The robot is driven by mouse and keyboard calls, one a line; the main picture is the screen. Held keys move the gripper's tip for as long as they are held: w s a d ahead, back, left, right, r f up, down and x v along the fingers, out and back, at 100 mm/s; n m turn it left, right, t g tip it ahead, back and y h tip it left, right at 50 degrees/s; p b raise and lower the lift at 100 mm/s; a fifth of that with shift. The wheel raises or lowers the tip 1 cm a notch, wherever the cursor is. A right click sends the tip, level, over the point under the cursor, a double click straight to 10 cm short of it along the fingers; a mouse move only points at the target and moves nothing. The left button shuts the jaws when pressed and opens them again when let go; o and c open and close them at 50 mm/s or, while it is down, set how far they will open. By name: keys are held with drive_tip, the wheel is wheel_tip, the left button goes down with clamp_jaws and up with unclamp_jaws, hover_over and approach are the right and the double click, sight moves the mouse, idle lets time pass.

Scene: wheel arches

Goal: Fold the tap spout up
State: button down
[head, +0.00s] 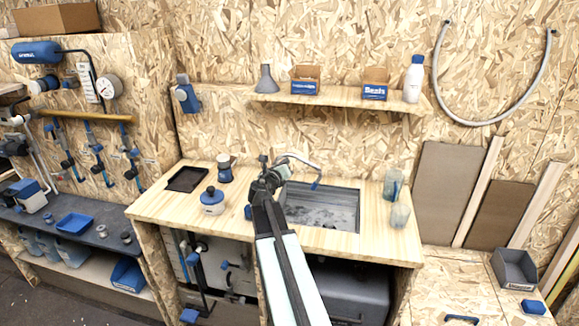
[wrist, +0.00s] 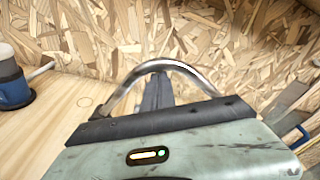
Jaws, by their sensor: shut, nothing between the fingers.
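The tap's chrome spout (head: 303,160) arches over the back of the sink (head: 358,215) in the head view, with a blue tip hanging over the basin. In the wrist view the curved spout (wrist: 165,65) crosses just beyond my gripper (wrist: 157,90). My gripper's dark fingers are together and empty, pointing at the spout's arch. In the head view my gripper (head: 272,175) is at the sink's back left corner, by the tap. My arm hides the tap's base and part of the sink's left side. I cannot tell whether the fingers touch the spout.
A blue-and-white cup (head: 224,168), a blue-lidded pot (head: 212,200) and a dark tray (head: 187,179) stand left of the sink. Clear cups (head: 400,215) stand on its right. A shelf (head: 340,98) with small boxes hangs above on the wall.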

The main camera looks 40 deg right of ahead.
drive_tip(key=w+a+r+n+p, duration=0.1)
drive_tip(key=w+a+r, duration=0.1)
drive_tip(key=w+a, duration=0.1)
drive_tip(key=shift+w+a+r+p, duration=0.2)
drive_tip(key=shift+w+p, duration=0.2)
drive_tip(key=shift+w, duration=0.4)
drive_tip(key=shift+s+d+f+b, duration=0.95)
drive_tip(key=shift+s+d+f, duration=0.05)
drive_tip(key=shift+s+d, duration=0.25)
drive_tip(key=f+v, duration=0.1)
drive_tip(key=v, duration=0.8)
drive_tip(key=shift+s+a+r+p, duration=0.2)
drive_tip(key=shift+a+r+p, duration=0.15)
drive_tip(key=shift+r+p, duration=0.1)
